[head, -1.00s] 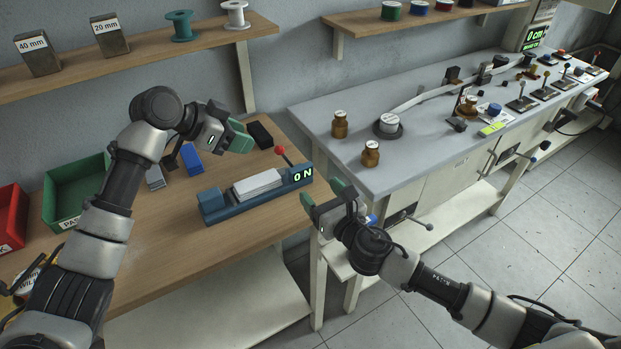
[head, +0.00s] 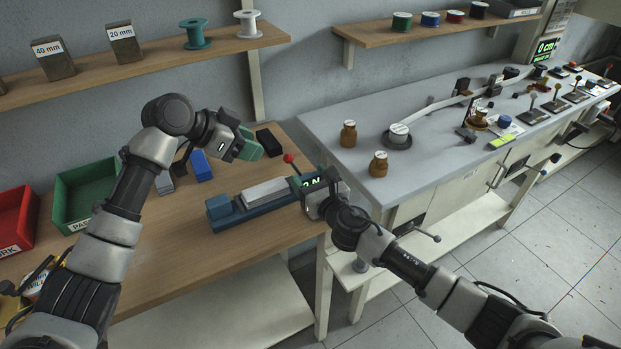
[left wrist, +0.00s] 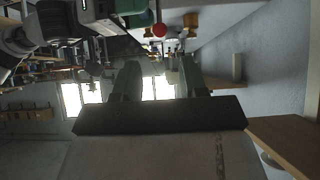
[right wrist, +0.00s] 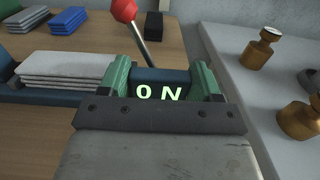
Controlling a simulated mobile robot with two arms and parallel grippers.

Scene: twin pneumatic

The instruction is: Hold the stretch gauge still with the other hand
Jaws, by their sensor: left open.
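Firm contact cannot be told. My left gripper (head: 261,144) is open and empty, raised behind the gauge. The red knob also shows in the left wrist view (left wrist: 160,30).
The wooden bench (head: 160,245) also carries a green bin (head: 85,198), a red bin (head: 12,222), a blue stack (head: 201,167) and a black block (head: 269,142). A shelf (head: 150,57) hangs above.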

